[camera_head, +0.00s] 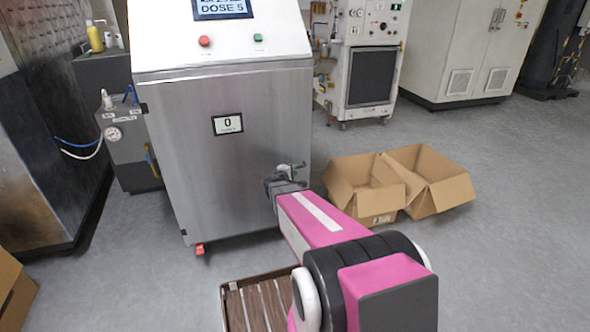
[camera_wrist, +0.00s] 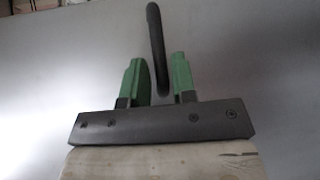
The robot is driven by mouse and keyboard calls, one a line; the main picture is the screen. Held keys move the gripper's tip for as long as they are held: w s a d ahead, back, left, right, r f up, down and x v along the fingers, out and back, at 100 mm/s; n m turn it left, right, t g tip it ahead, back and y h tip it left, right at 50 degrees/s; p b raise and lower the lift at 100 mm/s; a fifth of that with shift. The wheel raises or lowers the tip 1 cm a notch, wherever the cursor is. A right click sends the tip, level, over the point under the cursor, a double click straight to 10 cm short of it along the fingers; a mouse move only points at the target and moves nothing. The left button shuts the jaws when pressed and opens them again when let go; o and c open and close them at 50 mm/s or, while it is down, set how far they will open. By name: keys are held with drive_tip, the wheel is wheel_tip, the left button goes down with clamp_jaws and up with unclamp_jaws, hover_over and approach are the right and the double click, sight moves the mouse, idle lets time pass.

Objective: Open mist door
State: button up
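The washer's brushed-steel front door (camera_head: 205,150) stands upright below a white sloped console and looks closed. My gripper (camera_head: 287,177) is at the door's right side, partly hidden by my own arm. In the wrist view my gripper (camera_wrist: 158,62) shows two green fingers standing apart. A dark curved bar handle (camera_wrist: 155,30) runs down between the fingers, with a gap visible on each side. I cannot tell how deep it sits between them or whether it touches the gripper's base. The steel door surface (camera_wrist: 60,60) fills the background.
The console has a red button (camera_head: 204,41), a green button (camera_head: 257,38) and a screen (camera_head: 222,8) reading "DOSE 5". Open cardboard boxes (camera_head: 430,180) stand on the floor to the right of the door. A grey unit with a gauge (camera_head: 125,145) stands at left.

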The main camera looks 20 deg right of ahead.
drive_tip(key=shift+x, duration=1.4)
clamp_jaws()
